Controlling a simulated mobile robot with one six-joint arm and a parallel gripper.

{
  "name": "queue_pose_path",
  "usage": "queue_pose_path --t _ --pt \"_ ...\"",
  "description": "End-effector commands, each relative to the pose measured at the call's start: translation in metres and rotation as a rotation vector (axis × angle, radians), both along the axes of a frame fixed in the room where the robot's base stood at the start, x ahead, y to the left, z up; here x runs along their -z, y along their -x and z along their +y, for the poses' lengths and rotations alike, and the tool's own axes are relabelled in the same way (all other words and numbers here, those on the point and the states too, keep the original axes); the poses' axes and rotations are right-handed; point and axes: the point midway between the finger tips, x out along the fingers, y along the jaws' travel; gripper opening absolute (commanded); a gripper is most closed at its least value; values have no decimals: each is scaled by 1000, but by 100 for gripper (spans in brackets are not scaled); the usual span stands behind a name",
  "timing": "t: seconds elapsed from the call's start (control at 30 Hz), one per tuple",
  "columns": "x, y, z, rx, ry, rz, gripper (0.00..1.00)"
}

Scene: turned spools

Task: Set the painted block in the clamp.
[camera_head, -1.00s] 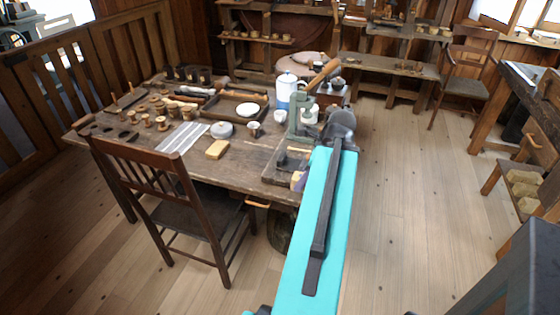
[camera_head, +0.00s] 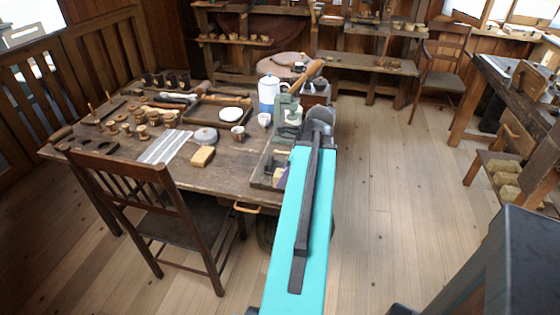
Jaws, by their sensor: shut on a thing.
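A grey-green upright device (camera_head: 287,112) with a wooden lever handle (camera_head: 309,73) stands at the table's right end on a dark board; I take it to be the clamp. A small purple and pale patch (camera_head: 281,178) shows over this board, right at the left edge of my teal arm. It may be the painted block, but too little shows to be sure. My arm reaches up to the table's right end and covers the area beside the device. My gripper cannot be made out; it is hidden behind the arm.
A chair (camera_head: 150,205) stands at the front.

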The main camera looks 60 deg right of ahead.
Motion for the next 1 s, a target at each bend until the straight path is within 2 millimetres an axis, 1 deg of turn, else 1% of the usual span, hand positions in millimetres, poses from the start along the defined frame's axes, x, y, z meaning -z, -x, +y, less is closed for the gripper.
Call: queue_pose_path --t 0.03,0.1,1.0 --pt "-1 -5 -7 -1 0 0 8" --pt "0 -10 -14 -1 0 0 8" --pt "9 -69 -92 -2 1 0 8"
